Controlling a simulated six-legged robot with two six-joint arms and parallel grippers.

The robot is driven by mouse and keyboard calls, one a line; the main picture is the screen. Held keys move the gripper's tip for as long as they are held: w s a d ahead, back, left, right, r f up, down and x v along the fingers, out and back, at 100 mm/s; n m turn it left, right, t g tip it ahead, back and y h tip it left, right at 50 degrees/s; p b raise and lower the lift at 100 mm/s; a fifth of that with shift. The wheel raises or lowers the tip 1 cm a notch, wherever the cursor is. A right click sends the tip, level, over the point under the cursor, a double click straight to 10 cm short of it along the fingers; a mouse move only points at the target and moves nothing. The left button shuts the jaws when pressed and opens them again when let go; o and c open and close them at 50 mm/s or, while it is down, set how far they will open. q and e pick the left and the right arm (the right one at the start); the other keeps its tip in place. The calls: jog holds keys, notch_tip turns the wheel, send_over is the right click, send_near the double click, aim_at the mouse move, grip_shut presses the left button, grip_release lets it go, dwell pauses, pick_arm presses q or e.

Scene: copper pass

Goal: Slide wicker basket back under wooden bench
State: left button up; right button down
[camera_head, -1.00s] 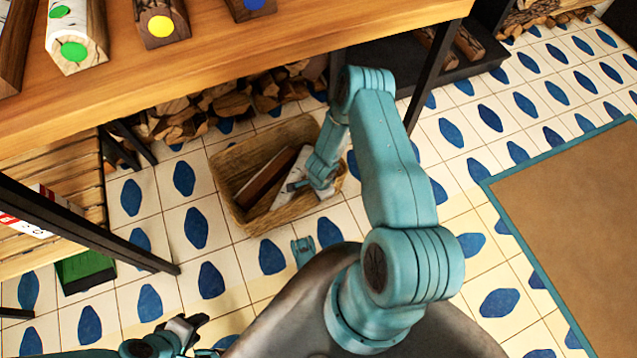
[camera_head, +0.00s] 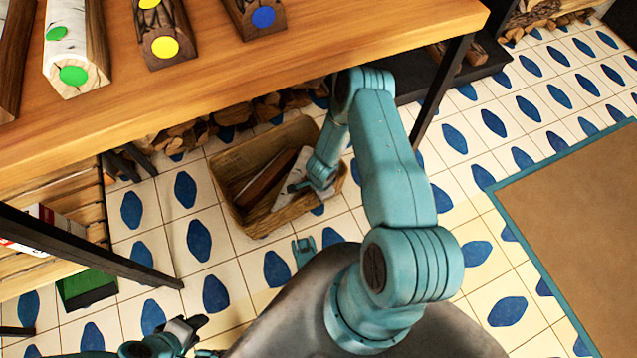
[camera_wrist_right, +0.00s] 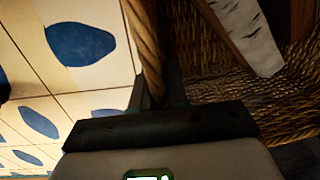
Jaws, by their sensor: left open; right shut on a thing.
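The wicker basket (camera_head: 232,205) stands on the tiled floor at the front edge of the wooden bench (camera_head: 270,65). Its far rim lies close to the bench edge in the head view. It holds a dark split log (camera_head: 264,182) and a pale birch log (camera_head: 287,190). My right gripper (camera_head: 325,188) is shut on the basket's near rim. In the right wrist view the fingers (camera_wrist_right: 160,92) straddle the woven rim (camera_wrist_right: 146,50), partly hidden by the gripper body. My left gripper (camera_head: 190,326) is open and empty, low over the floor at the bottom left.
Stacked firewood (camera_head: 190,135) lies under the bench behind the basket. Black bench legs (camera_head: 440,90) stand to the right and left. A slatted wooden shelf (camera_head: 50,200) and a green box (camera_head: 85,288) are at left. A brown mat (camera_head: 580,210) lies right on open tiles.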

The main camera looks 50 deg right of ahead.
jog(key=c, duration=1.1)
grip_release()
jog(key=shift+r, duration=0.15)
